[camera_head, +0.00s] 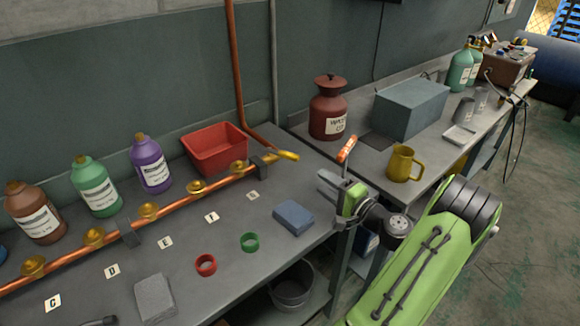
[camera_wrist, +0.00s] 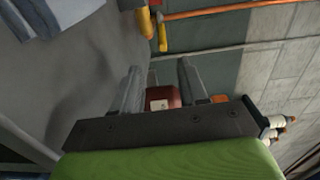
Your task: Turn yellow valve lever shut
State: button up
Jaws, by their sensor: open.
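The yellow valve lever (camera_head: 287,155) sits at the right end of the copper pipe, by the back of the bench. In the wrist view the lever (camera_wrist: 162,35) shows at the top, beyond my fingertips. My gripper (camera_head: 326,186) is to the right of the lever, over the bench's right end, with a clear gap between them. In the wrist view my gripper (camera_wrist: 158,66) has its two grey fingers spread and empty. The lever's exact angle to its pipe is hard to tell.
The copper pipe (camera_head: 190,190) with brass fittings runs along the bench. A red bin (camera_head: 215,150), bottles, a blue block (camera_head: 293,218), a red ring (camera_head: 206,265) and a green ring (camera_head: 250,242) are nearby. An orange-topped piece (camera_head: 347,150) rises beside my gripper.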

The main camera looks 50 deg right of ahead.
aim_at(295, 161)
jog(key=shift+d, duration=0.25)
jog(key=w, duration=0.5)
jog(key=w+d, duration=0.1)
jog(key=w, duration=0.9)
jog(key=shift+w+d, duration=0.25)
jog(key=shift+d, duration=0.05)
grip_shut()
